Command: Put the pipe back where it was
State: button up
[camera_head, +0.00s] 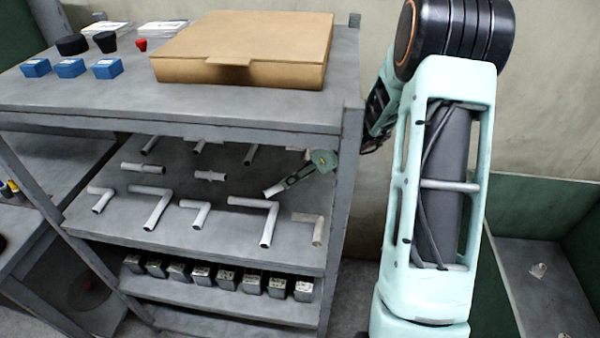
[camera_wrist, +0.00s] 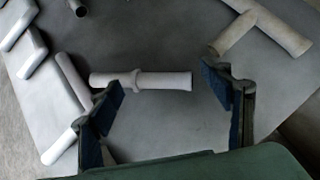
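Several pale grey pipes, straight, tee and elbow shaped, lie on the middle shelf (camera_head: 200,245) of the grey rack. A straight collared pipe (camera_head: 210,176) lies left of my gripper (camera_head: 275,188), which reaches in at the shelf's right side. In the wrist view, a collared pipe (camera_wrist: 140,80) lies ahead of and between the spread fingers of my gripper (camera_wrist: 165,85). The fingers are apart and hold nothing that I can see. An elbow pipe (camera_wrist: 60,145) is partly behind the left finger. Which pipe the task means cannot be told.
A cardboard box (camera_head: 245,50), blue blocks (camera_head: 70,68) and black knobs stand on the rack's top, close above my arm. Dark metal blocks (camera_head: 225,280) line the lower shelf. The rack's right post (camera_head: 345,190) stands beside my gripper. Another pipe (camera_wrist: 270,25) lies near the right finger.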

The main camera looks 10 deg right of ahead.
jog(key=p+v, duration=0.1)
jog(key=v, duration=1.1)
dwell(0.5)
